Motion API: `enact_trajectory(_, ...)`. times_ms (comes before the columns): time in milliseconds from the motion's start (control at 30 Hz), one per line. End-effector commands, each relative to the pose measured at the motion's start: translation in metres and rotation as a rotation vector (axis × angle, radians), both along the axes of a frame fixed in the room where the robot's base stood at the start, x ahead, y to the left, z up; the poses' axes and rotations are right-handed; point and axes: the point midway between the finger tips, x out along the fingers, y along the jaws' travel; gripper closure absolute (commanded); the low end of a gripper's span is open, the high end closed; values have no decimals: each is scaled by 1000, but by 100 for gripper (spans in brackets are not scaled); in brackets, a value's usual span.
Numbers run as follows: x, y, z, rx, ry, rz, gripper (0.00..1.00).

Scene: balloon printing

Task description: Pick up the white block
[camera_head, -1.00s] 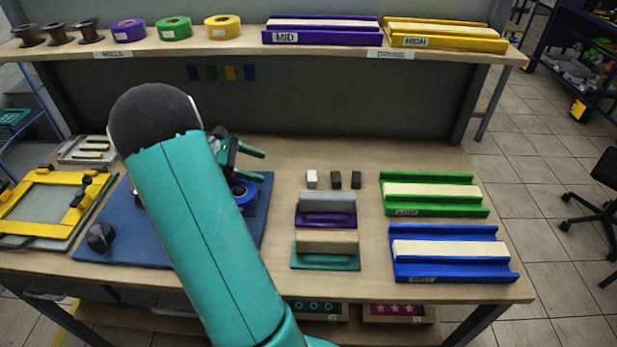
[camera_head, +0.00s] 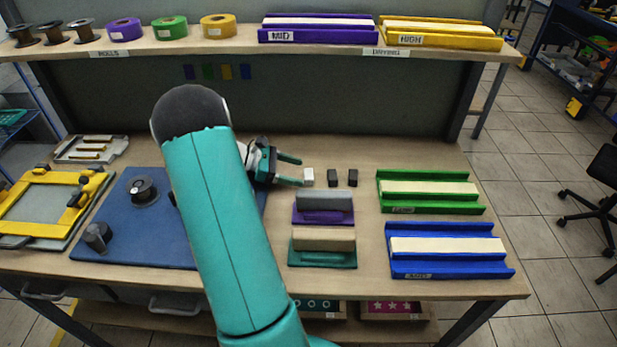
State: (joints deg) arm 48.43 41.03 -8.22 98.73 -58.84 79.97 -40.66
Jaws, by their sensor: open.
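The white block (camera_head: 308,177) stands on the table, left of two dark blocks, behind the grey-and-purple squeegee-like piece. My gripper (camera_head: 289,170) is just left of the white block with its two teal fingers spread apart and pointing right. The tips reach close to the block's left side. I cannot tell whether the near finger touches it. Nothing shows between the fingers.
Two dark blocks (camera_head: 332,178) (camera_head: 353,178) stand close to the right. A grey-topped purple piece (camera_head: 324,207) and a beige-topped green piece (camera_head: 323,247) lie in front. Green (camera_head: 430,206) and blue (camera_head: 450,265) trays are at right. A shelf (camera_head: 220,48) runs above.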

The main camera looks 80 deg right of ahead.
Motion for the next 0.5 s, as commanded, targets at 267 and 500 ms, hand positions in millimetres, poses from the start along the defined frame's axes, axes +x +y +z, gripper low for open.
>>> enact_trajectory(267,-37,-11,-16,1,0,-4,29)
enact_trajectory(500,-44,-14,-19,0,0,0,29)
